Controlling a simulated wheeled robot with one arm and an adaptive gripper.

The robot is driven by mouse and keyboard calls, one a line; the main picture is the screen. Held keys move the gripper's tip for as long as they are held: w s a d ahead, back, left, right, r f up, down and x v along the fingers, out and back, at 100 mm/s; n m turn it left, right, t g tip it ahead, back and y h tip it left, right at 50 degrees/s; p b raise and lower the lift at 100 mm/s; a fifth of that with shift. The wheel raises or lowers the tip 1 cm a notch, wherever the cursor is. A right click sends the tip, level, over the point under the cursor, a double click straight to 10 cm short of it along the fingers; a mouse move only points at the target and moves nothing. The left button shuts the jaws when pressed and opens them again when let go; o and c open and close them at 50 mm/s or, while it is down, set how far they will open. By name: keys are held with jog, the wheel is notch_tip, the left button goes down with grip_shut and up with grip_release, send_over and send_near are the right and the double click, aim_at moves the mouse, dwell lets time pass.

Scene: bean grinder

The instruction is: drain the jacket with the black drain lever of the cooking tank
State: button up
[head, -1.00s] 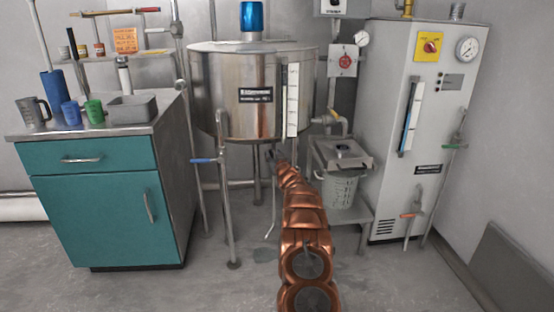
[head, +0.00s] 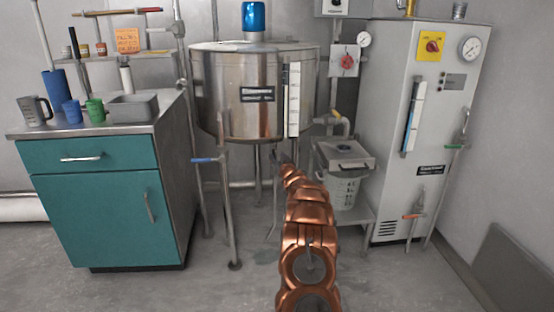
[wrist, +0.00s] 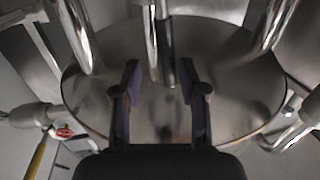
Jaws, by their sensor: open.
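The cooking tank (head: 235,105) is a round steel vessel on legs in the middle of the head view. Its underside (wrist: 220,75) fills much of the wrist view. A steel pipe (wrist: 151,35) comes down there, with a black lever (wrist: 167,55) beside it. My gripper (wrist: 160,75) is open, one finger on each side of the lever's lower end. I see no finger closed on the lever; the exact depth between them is hard to tell. In the head view my gripper (head: 284,162) is small and dark under the tank, and the black lever is not clear there.
A blue-handled valve (head: 205,160) is on the pipework left of the tank. A teal cabinet (head: 95,210) stands further left. A tray (head: 342,154) over a pail (head: 342,190) and a grey boiler cabinet (head: 400,120) are at right. Steel legs (wrist: 80,40) flank my gripper.

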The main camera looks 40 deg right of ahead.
jog(key=b+v, duration=0.1)
jog(key=v, duration=0.5)
jog(key=shift+b, duration=0.35)
dwell(0.3)
jog(key=shift+a+r+p, duration=0.1)
jog(key=shift+r+p, duration=0.15)
jog(key=shift+p, duration=0.25)
jog(key=shift+f, duration=0.1)
jog(key=shift+c, duration=0.4)
